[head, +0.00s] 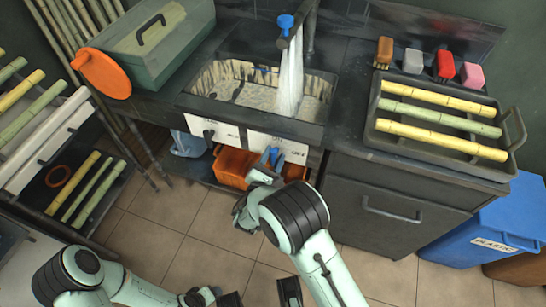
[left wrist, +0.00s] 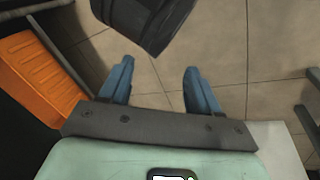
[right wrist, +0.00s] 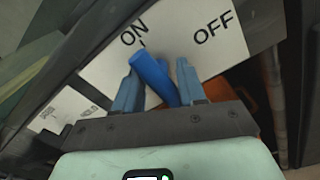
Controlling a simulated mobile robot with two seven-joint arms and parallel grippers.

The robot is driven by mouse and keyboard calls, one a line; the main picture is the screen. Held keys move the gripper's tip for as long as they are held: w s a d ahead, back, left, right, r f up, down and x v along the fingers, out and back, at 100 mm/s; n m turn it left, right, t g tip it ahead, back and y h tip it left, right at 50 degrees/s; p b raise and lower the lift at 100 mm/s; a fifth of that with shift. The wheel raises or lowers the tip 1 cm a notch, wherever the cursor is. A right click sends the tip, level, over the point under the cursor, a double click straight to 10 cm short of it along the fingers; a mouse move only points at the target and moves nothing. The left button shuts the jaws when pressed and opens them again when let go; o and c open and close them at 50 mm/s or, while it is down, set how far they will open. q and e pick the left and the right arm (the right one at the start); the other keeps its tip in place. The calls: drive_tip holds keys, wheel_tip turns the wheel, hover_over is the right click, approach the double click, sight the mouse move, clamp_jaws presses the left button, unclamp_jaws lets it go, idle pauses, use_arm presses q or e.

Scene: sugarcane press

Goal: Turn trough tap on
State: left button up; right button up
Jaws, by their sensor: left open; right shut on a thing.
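The blue lever (head: 273,155) sits on a white panel (head: 294,150) on the front of the trough (head: 188,98). In the right wrist view the lever (right wrist: 153,75) stands between the fingers of my right gripper (right wrist: 160,72), which is shut on it. Its upper end leans toward the ON mark; OFF is to the right on the panel (right wrist: 215,52). In the head view my right gripper (head: 270,165) is at the panel. Water (head: 290,80) runs from the tap (head: 286,24) into the trough. My left gripper (left wrist: 158,78) is open and empty over the floor.
A second white panel (head: 212,131) is left of the first. An orange crate (head: 232,166) is below the trough. A tray of cane pieces (head: 375,125) and several brushes and sponges stand right. A green toolbox (head: 150,45) is left. A blue bin (head: 505,220) stands right.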

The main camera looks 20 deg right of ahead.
drive_tip(key=o, duration=1.7)
drive_tip(key=shift+c, duration=0.2)
use_arm(q)
drive_tip(key=shift+s+d+r+g+p, duration=0.2)
drive_tip(key=shift+s+d+r+p, duration=0.2)
drive_tip(key=shift+s, duration=0.25)
drive_tip(key=shift+s+d+r+g+p, duration=0.25)
drive_tip(key=shift+s+r+p, duration=0.15)
drive_tip(key=shift+s+r, duration=0.15)
use_arm(e)
drive_tip(key=v, duration=1.3)
drive_tip(key=shift+a, duration=0.2)
drive_tip(key=shift+s, duration=0.15)
drive_tip(key=shift+c, duration=0.3)
